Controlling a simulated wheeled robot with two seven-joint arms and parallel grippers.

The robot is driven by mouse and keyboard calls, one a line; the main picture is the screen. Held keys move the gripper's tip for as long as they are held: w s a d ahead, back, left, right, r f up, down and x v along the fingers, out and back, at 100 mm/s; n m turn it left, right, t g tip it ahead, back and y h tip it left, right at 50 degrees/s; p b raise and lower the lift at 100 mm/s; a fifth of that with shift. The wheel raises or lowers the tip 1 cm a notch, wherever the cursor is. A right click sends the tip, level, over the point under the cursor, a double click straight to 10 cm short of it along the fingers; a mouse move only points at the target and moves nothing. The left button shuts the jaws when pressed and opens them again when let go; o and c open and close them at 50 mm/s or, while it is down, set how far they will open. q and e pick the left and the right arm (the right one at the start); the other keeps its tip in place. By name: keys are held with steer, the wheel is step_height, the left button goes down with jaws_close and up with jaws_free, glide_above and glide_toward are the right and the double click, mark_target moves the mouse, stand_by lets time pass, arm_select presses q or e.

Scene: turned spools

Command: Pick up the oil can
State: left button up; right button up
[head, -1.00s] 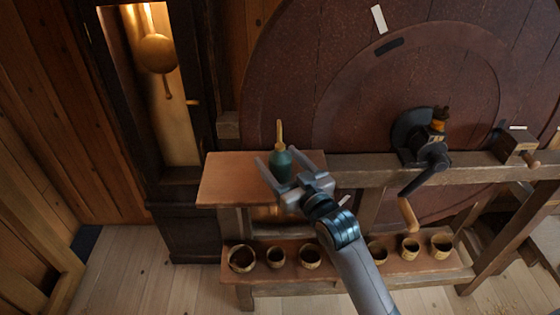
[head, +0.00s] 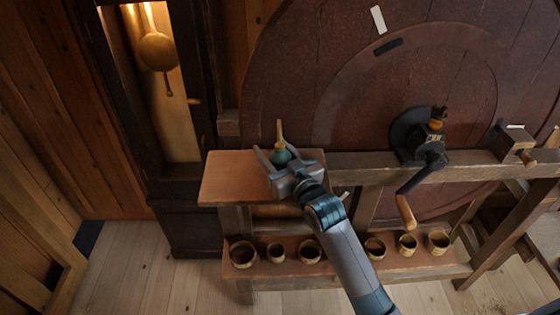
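The oil can (head: 281,156), dark green with a tan spout (head: 279,133) pointing up, stands upright on the small wooden shelf (head: 226,180). My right gripper (head: 278,153) reaches in from the lower right, with its fingers spread on either side of the can. The gripper's palm hides the can's lower part. The fingers look open, and I cannot tell whether either one touches the can. My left gripper is not in view.
A large dark red wheel (head: 300,60) stands behind the shelf. A crank with a wooden handle (head: 406,212) is at the right. Below, a lower shelf (head: 345,272) holds several small cups. A clock case with a pendulum (head: 156,52) stands at the left.

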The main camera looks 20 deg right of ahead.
steer(key=c, duration=0.6)
steer(key=shift+r, duration=0.1)
steer(key=shift+s+r+b, duration=0.15)
steer(key=shift+r+b, duration=0.05)
steer(key=shift+b, duration=0.35)
step_height(320, 180, up, 7)
steer(key=b, duration=0.2)
steer(key=s+a+p, duration=0.2)
steer(key=s+p, duration=0.1)
steer(key=s, duration=0.6)
steer(key=s+a+p, duration=0.3)
steer(key=s, duration=0.7)
steer(key=shift+a+f, duration=0.25)
